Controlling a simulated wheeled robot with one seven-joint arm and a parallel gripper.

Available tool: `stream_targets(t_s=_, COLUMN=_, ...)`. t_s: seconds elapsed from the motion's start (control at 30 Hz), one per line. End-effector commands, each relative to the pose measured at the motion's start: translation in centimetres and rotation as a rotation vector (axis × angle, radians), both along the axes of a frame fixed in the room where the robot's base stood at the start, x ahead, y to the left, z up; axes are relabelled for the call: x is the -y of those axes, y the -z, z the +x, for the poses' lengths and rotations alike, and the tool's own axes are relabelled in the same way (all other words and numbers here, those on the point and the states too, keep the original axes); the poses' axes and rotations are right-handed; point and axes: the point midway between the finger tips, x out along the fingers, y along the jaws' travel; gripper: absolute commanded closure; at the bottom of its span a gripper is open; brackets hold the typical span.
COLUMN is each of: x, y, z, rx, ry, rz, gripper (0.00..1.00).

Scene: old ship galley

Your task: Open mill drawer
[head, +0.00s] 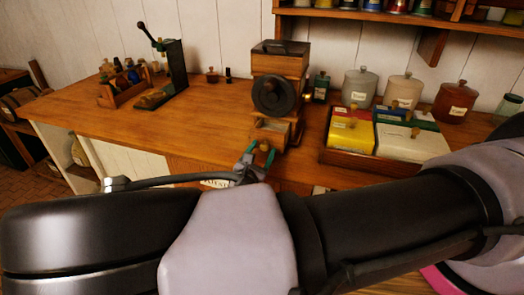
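The wooden mill (279,66) stands on the counter in the middle of the head view, with a dark round wheel on its front. Its small drawer area (270,129) is low on the mill, under the wheel. My gripper (257,155) is right in front of this lower part, with greenish fingertips close to the drawer front. A gap seems to show between the fingertips, but whether they touch or hold a knob is too small to tell. How far the drawer stands out cannot be told. My arm crosses the lower half of the view and hides the counter front below.
On the wooden counter (215,120), a tray (340,157) of colored boxes stands right of the mill. Lidded canisters (404,90) and a small dark bottle (321,87) stand behind. A lever device (177,70) and a wooden caddy (122,92) stand left.

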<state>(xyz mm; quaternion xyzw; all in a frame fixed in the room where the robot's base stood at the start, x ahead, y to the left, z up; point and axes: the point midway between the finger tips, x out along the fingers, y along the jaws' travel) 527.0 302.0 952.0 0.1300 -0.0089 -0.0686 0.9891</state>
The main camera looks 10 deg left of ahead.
Motion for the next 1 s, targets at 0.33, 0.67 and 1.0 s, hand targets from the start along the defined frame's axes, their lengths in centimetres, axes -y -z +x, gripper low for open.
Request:
stream_targets(t_s=0.33, x=-0.2, y=0.0, z=-1.3, rx=0.0, ry=-0.001, rz=0.002, gripper=0.39)
stream_targets(t_s=0.67, x=-1.2, y=0.0, z=-7.8, rx=-0.002, ry=-0.003, rz=0.001, gripper=0.39)
stream_targets(t_s=1.0, x=-1.5, y=0.0, z=-10.7, rx=0.0, ry=0.0, rz=0.0, gripper=0.39)
